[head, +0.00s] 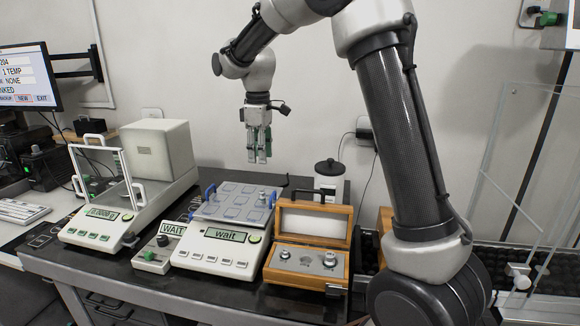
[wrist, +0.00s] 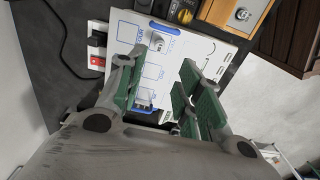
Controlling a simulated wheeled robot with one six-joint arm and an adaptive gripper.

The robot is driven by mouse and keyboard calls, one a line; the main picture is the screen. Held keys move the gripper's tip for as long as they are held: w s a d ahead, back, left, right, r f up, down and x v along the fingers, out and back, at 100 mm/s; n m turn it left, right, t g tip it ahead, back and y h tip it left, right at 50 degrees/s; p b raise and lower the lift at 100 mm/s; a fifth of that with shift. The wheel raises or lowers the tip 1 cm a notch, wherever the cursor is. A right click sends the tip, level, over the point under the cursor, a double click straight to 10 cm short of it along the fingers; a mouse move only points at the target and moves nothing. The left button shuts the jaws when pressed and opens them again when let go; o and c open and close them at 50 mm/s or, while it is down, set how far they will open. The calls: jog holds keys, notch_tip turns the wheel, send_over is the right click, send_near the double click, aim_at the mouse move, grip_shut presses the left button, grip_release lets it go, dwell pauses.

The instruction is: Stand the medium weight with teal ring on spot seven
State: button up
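My gripper (head: 259,155) points down above the back of the weighing platform (head: 228,203) in the head view. In the wrist view my gripper (wrist: 163,62) has its green-padded fingers apart, with nothing held between them. The white platform (wrist: 195,55) with blue-outlined spots lies beyond the fingertips. A small metal weight (wrist: 157,42) stands upright on it, apart from the fingers. A small metal weight (head: 262,197) also shows at the platform's right side in the head view. I cannot make out a teal ring or read spot seven.
An open wooden case (head: 308,243) with metal weights stands right of the scale (head: 215,248). A balance with a glass shield (head: 100,215) stands left. A dark-lidded white jar (head: 329,175) is behind the case. Blue handles edge the platform.

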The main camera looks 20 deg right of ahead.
jog(key=s+d+r+m+t, duration=0.1)
jog(key=s+d+r+m, duration=0.2)
jog(key=s+d+r, duration=0.45)
jog(key=s+d+f+m+t, duration=0.1)
jog(key=s+d+f+m, duration=0.1)
jog(key=s, duration=1)
jog(key=s+d+f+m+t, duration=0.1)
jog(key=s+d+m, duration=0.4)
jog(key=s, duration=0.8)
jog(key=shift+s+d+f+m+t, duration=0.25)
jog(key=shift+f+m+t, duration=0.1)
jog(key=shift+m+t, duration=0.3)
jog(key=shift+s, duration=0.1)
